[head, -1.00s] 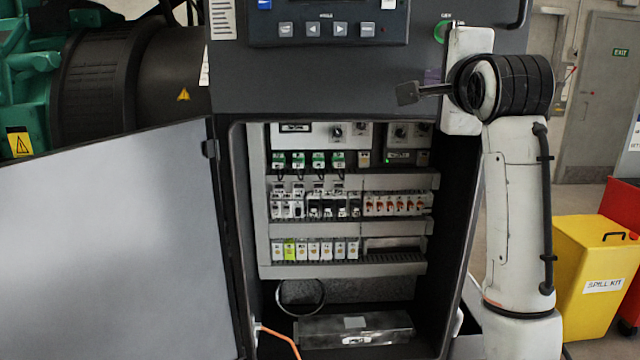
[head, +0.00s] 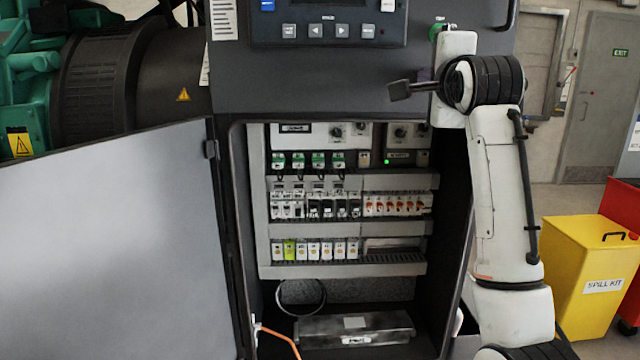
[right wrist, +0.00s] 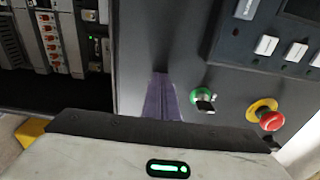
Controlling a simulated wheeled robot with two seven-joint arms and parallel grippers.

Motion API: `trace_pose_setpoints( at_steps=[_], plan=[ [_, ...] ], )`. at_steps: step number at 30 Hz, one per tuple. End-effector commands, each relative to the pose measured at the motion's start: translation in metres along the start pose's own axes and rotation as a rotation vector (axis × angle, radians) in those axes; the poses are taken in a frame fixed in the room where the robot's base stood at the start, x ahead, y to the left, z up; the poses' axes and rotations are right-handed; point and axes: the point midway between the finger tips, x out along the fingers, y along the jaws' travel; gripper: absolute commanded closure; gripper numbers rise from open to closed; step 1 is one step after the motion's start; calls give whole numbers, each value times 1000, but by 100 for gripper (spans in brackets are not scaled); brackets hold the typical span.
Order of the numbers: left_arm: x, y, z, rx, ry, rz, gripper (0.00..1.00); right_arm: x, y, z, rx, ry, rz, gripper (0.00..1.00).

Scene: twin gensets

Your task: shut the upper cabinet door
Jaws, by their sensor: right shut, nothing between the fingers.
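The cabinet door (head: 115,250) is a grey panel hinged at the cabinet's left side. It stands wide open, swung out to the left, and its outer parts run out of the head view. The open cabinet (head: 232,230) shows rows of breakers and terminals inside. My right gripper (head: 400,89) is shut and empty, in front of the dark panel above the opening, pointing left. It is well to the right of the door and apart from it. My left gripper is not in view.
The control panel (head: 328,30) sits above the opening. The right wrist view shows a green key switch (right wrist: 203,100) and a red stop button (right wrist: 271,121) close by. An orange cable (head: 280,337) hangs at the cabinet bottom. A yellow spill kit bin (head: 590,265) stands to the right.

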Motion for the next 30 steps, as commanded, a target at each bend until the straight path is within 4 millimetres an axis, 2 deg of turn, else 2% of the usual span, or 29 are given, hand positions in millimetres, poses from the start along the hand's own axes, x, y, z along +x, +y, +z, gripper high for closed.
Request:
trace_pose_setpoints(
  at_steps=[5, 30],
  plan=[
    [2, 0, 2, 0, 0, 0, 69, -1, 0, 1, 1, -1, -4, 100],
    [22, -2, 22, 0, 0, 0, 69, -83, 0, 0, 0, -1, -2, 100]
  ],
)
